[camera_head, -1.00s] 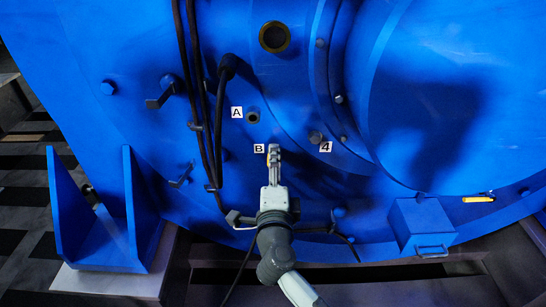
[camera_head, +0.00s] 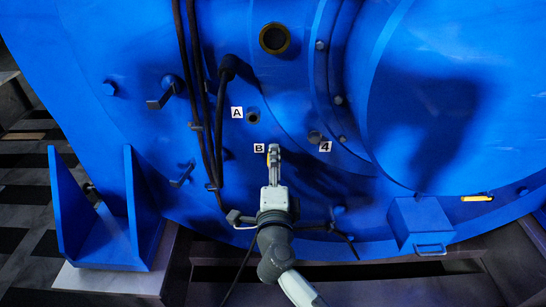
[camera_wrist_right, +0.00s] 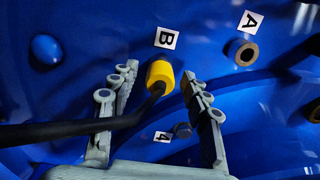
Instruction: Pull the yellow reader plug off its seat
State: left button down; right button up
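The yellow plug (camera_wrist_right: 160,75) sits against the blue motor face beside label B (camera_wrist_right: 166,38), with a black cable leading off it to the left in the right wrist view. My right gripper (camera_wrist_right: 160,80) is open, its two fingers on either side of the plug. A gap shows between the plug and each finger. In the head view my right gripper (camera_head: 274,152) is beside label B (camera_head: 258,148) and hides most of the plug. My left gripper is not in view.
A bare round socket (camera_head: 253,116) is by label A (camera_head: 237,112). A bolt (camera_head: 314,137) is by label 4 (camera_head: 325,146). Black cables (camera_head: 205,110) run down the motor to the left. A blue box (camera_head: 420,222) and a small yellow item (camera_head: 477,198) are at the right.

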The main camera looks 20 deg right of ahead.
grip_shut()
jog(key=shift+p+v, duration=0.35)
jog(key=shift+v, duration=2.6)
jog(key=shift+a, duration=0.1)
